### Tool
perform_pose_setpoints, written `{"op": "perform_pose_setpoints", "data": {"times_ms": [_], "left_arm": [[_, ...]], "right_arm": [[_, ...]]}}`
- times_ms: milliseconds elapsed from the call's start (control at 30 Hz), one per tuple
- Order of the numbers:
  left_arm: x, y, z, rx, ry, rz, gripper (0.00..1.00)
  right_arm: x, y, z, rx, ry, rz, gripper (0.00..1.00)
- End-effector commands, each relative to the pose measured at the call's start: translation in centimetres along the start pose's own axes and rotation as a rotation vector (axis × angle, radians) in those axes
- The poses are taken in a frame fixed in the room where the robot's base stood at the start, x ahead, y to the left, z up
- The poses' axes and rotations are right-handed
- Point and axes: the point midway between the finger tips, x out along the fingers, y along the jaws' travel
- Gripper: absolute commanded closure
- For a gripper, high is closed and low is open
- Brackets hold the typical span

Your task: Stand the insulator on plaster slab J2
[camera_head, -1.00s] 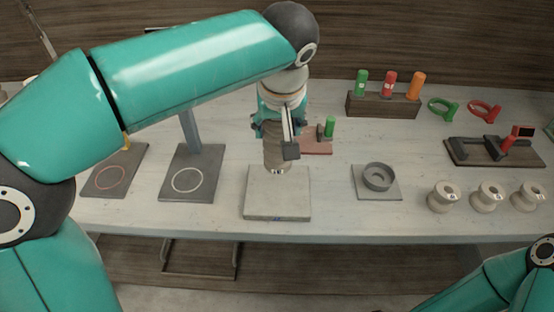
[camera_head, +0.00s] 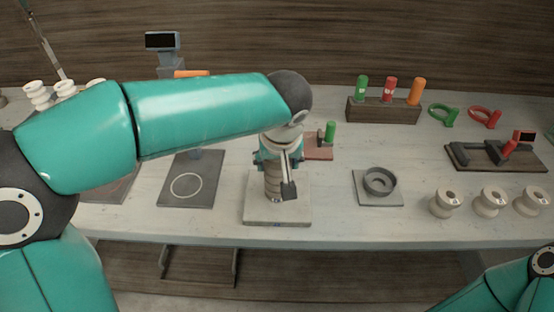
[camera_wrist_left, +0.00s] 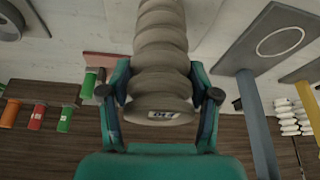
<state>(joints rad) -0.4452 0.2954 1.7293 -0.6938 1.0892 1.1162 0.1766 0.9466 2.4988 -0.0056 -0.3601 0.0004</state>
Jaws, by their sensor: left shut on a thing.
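My left gripper (camera_head: 277,168) is shut on a grey-brown ribbed insulator (camera_head: 272,187). The insulator is upright, with its lower end over the middle of a pale square plaster slab (camera_head: 295,213) on the bench. I cannot tell whether it touches the slab. The tag on the slab's front edge is too small to read. In the left wrist view the ribbed insulator (camera_wrist_left: 160,60) runs between both fingers, and a small label shows on its near end. Only part of my right arm shows at the lower right; its gripper is out of view.
A grey plate with a white ring (camera_head: 186,188) lies left of the slab. A grey plate with a round cup (camera_head: 380,182) lies to the right. Several pale spools (camera_head: 490,201) stand at the far right. A wooden block (camera_head: 383,109) with coloured cylinders stands behind.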

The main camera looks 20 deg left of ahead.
Motion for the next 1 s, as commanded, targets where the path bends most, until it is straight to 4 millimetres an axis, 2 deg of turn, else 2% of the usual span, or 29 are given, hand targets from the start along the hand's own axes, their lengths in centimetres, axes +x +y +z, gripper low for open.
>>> {"op": "perform_pose_setpoints", "data": {"times_ms": [67,100,233,667,767,1000], "left_arm": [[0.2,0.0,0.0,-0.001,0.002,0.002,1.00],[0.2,0.0,0.1,0.000,0.000,0.000,0.34],[0.1,0.0,0.1,0.000,0.000,0.000,0.13],[-0.4,0.1,-0.1,0.001,0.001,0.001,0.13],[-1.5,0.1,-0.1,0.000,0.002,0.002,0.13],[-6.2,0.1,-0.1,0.001,0.004,0.004,0.13]], "right_arm": [[0.3,0.1,0.0,0.000,0.000,0.000,0.63],[0.2,0.1,0.0,0.000,0.000,0.000,0.63],[0.2,0.1,0.0,0.000,0.000,0.000,0.63],[-0.1,0.0,0.0,0.000,0.000,0.000,0.63],[-0.1,-0.1,0.0,0.000,0.000,0.000,0.63],[-0.5,-0.2,0.0,0.000,0.000,0.000,0.63]]}}
